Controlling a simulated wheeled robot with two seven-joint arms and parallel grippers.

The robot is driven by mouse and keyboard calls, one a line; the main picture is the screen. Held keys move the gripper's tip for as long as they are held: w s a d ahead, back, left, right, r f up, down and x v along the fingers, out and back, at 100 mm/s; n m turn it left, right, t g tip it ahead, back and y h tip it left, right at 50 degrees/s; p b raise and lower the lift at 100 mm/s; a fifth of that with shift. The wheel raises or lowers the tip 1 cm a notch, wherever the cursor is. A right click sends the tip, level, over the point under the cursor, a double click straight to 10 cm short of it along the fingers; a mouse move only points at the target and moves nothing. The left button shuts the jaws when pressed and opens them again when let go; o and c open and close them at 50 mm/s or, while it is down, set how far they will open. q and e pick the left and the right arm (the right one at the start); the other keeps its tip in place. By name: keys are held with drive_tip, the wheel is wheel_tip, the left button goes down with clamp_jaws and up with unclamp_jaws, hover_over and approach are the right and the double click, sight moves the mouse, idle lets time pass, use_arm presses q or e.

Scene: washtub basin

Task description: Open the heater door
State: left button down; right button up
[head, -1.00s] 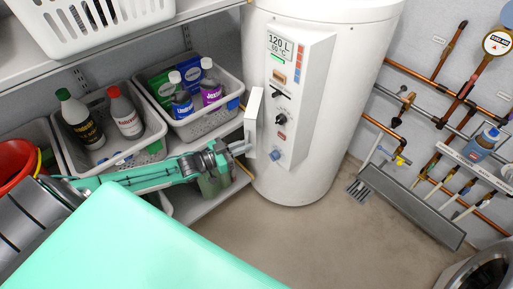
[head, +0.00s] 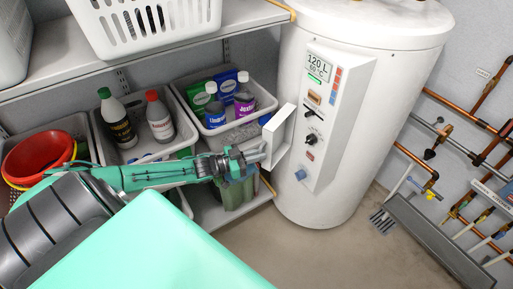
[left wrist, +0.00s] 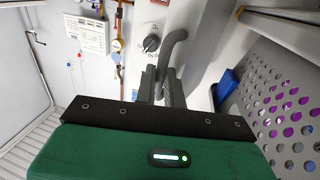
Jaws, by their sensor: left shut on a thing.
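The white cylindrical heater (head: 355,130) stands at the back, with a control panel (head: 322,120) on its front. Its small white door (head: 279,136) stands out from the left side of the panel, at an angle to it. My left gripper (head: 258,153) reaches in from the left and is at the door's outer side. In the left wrist view the fingers (left wrist: 162,88) are shut on a grey curved handle (left wrist: 174,46). The handle's lower end is hidden between the fingers. My right gripper is in neither view.
A shelf with crates (head: 225,105) of bottles stands left of the heater, close behind my left arm. A white basket (head: 145,20) is on the upper shelf. Copper pipes (head: 470,150) run along the right wall. The floor (head: 290,250) in front of the heater is clear.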

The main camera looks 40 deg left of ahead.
use_arm(q)
drive_tip(key=c, duration=1.8)
unclamp_jaws()
drive_tip(key=shift+w+r, duration=0.3)
drive_tip(key=shift+o, duration=0.2)
drive_tip(key=shift+s, duration=0.1)
